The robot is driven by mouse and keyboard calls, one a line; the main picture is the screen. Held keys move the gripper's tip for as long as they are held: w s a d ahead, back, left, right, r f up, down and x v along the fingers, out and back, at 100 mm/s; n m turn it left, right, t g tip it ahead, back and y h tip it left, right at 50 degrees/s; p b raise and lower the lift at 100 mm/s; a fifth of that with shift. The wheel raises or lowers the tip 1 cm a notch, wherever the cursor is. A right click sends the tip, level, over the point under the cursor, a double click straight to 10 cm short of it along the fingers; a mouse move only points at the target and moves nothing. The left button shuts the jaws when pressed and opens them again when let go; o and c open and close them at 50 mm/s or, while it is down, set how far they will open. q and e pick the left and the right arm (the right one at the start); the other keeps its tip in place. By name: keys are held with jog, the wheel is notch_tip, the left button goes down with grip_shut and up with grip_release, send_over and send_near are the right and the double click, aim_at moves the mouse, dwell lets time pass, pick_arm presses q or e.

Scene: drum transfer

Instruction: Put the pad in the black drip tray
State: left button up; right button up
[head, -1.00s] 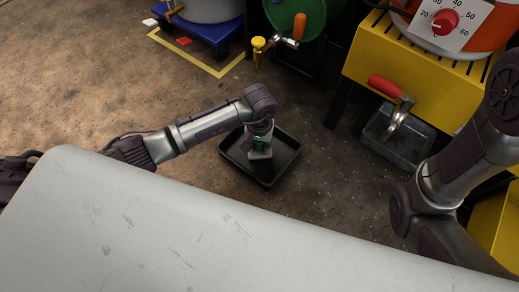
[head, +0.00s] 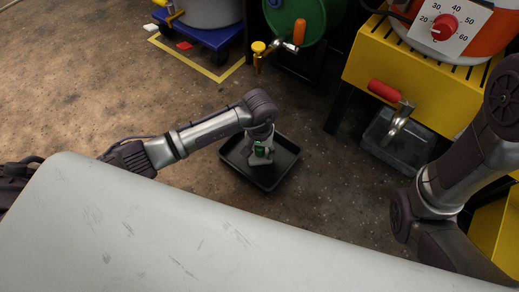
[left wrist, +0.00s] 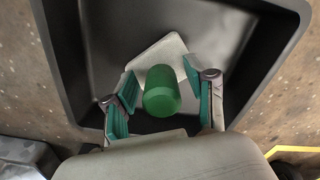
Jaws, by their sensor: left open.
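The black drip tray (head: 285,158) stands on the floor near the middle of the head view, and its dark walls fill much of the left wrist view (left wrist: 60,60). The pad, a pale grey flat square (left wrist: 150,54) with a green cylindrical grip (left wrist: 162,94), shows inside the tray's outline in the left wrist view. My left gripper (head: 262,150) points down over the tray. Its teal-lined fingers (left wrist: 162,98) are open, one on each side of the green grip, with visible gaps. The pad's near part is hidden in the left wrist view. My right gripper is out of view.
A yellow stand (head: 415,75) with a red-handled tap (head: 386,88) is at the right, above a grey transparent bin (head: 385,142). A green drum (head: 297,25) with a tap is behind the tray. Bare floor lies left of the tray.

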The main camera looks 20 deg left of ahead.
pick_arm(q)
notch_tip(320, 180, up, 11)
jog(key=p, duration=0.7)
jog(key=shift+f, duration=0.2)
jog(key=shift+r, duration=0.35)
jog(key=shift+r+p, duration=0.15)
jog(key=shift+p, duration=0.15)
